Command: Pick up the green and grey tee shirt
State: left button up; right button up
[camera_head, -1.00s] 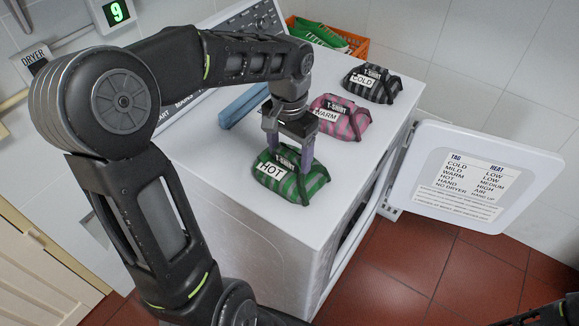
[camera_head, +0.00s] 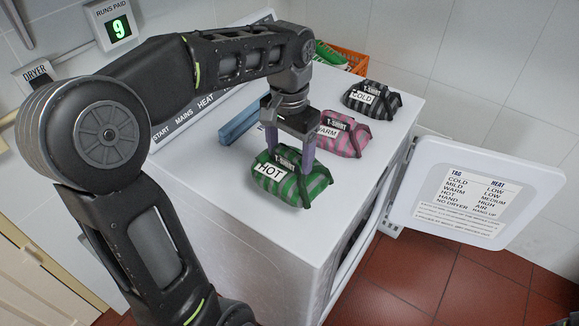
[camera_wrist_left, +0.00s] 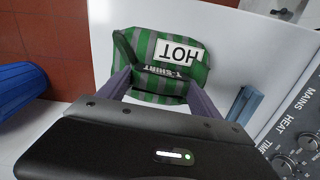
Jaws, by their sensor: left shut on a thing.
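The green and grey tee shirt (camera_head: 291,180) is a folded bundle with a white HOT tag and a T-SHIRT label. It is on or just above the white dryer top (camera_head: 215,170); I cannot tell if it touches. My left gripper (camera_head: 288,160) comes down from above with one finger on each side of the shirt and is shut on it. In the left wrist view the shirt (camera_wrist_left: 150,55) sits between the two purple-grey fingers, its tag upside down. My right gripper does not show.
A pink striped WARM shirt (camera_head: 343,139) and a black striped COLD shirt (camera_head: 371,101) lie behind to the right. A blue bar (camera_head: 239,121) lies by the control panel. An orange crate (camera_head: 345,58) is at the back. An open door (camera_head: 458,184) with a TAG/HEAT chart stands right.

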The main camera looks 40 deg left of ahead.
pick_arm(q)
notch_tip(320, 180, up, 5)
jog(key=shift+f, duration=0.1)
dwell(0.9)
